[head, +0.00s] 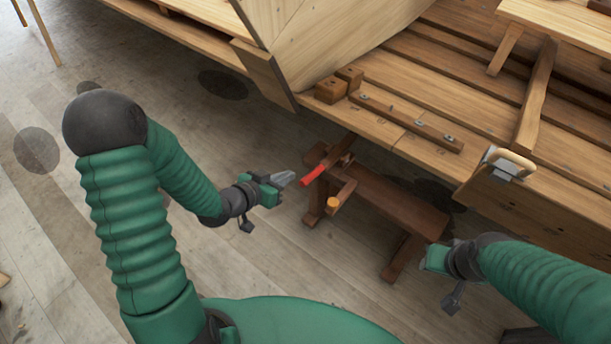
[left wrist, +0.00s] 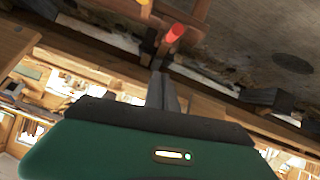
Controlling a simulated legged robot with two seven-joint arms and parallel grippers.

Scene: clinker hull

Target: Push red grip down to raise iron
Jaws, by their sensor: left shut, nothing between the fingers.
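The red grip (head: 313,175) is a short red cylinder at the near left end of a lever on a low wooden bench (head: 392,195). It also shows in the left wrist view (left wrist: 175,33), above and just beyond my fingertips. My left gripper (head: 287,178) is shut and empty, with its fingertips a little left of the red grip. They look apart from it. In the left wrist view the closed fingers (left wrist: 161,88) point towards the grip. I cannot make out the iron for certain. My right gripper (head: 430,258) is at the lower right, and its fingers are hidden.
An orange-ended wooden handle (head: 334,204) sticks out just below the red grip. The wooden hull (head: 330,35) and its plank platform (head: 440,100) stand behind the bench. A hand plane (head: 508,163) is at the right. The floor left of the bench is clear.

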